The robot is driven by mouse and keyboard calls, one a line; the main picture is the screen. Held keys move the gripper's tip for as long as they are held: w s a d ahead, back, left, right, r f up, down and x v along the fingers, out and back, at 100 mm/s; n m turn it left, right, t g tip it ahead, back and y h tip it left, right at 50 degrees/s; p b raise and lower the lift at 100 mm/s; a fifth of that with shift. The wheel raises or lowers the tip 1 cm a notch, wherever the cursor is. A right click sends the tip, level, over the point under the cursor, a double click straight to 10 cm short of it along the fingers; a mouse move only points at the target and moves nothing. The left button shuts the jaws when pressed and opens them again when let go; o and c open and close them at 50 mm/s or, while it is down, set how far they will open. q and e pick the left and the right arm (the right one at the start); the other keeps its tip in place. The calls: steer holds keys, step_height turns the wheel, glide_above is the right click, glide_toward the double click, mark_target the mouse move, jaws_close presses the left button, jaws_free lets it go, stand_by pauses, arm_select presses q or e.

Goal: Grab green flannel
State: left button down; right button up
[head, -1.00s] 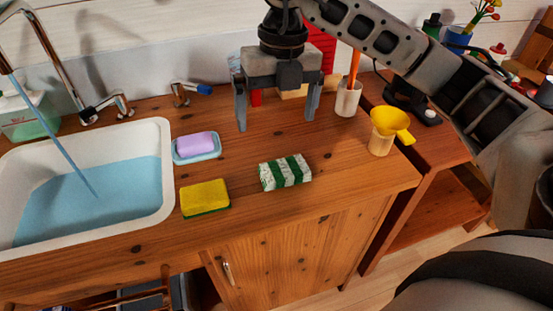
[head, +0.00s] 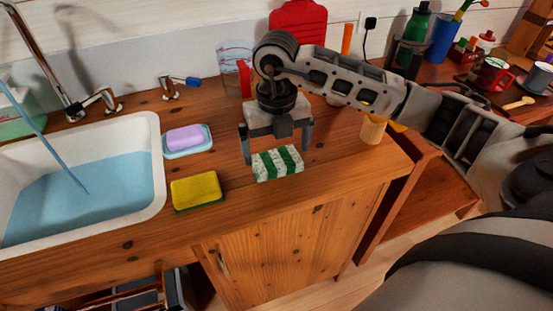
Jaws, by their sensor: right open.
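The green flannel (head: 278,164) is a small folded cloth with green and white stripes. It lies on the wooden counter, right of the yellow sponge. My right gripper (head: 277,158) is open, with its two fingers pointing down on either side of the flannel's far part, one near its left end and one near its right end. I cannot tell whether the fingers touch the counter or the cloth. My left gripper is not in view.
A yellow sponge (head: 197,191) and a purple soap (head: 185,138) on a blue dish lie to the left, beside the water-filled sink (head: 158,190). A beige cup (head: 373,129) stands to the right, partly behind my arm. The counter's front edge is close to the flannel.

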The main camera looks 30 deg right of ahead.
mark_target(277, 162)
steer(key=shift+f, duration=1.3)
steer(key=c, duration=0.6)
steer(key=shift+r, duration=0.15)
